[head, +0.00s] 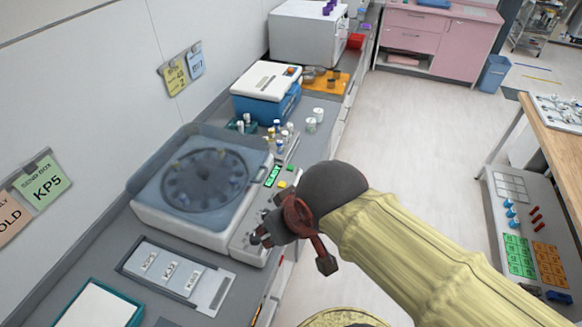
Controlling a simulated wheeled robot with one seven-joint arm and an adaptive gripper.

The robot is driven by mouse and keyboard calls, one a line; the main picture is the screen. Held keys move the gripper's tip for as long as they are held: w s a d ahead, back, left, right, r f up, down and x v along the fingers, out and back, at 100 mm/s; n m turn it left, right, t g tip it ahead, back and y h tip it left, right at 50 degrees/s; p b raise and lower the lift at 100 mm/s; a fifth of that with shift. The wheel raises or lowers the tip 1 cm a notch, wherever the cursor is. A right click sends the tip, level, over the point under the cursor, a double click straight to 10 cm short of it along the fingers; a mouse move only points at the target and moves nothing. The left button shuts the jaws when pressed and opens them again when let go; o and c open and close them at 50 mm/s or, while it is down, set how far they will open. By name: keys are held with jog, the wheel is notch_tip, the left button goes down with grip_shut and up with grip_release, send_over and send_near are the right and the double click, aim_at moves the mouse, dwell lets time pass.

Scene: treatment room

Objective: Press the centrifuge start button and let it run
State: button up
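The centrifuge (183,223) is a white box on the grey counter at the left. Its clear bluish lid (150,172) is down, and a dark round rotor shows through it. A small green display (272,176) on its right-hand panel appears to read READY. A small yellow button (282,184) sits beside the display. My gripper (261,239) is over the near part of the panel, fingertips pointing left and down. It hides part of the panel, so other buttons there cannot be made out. I cannot tell whether the fingertips touch the panel or whether they are apart.
The floor (440,130) to the right is clear up to a wooden table (552,125).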

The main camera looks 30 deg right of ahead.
grip_shut()
dwell(1.4)
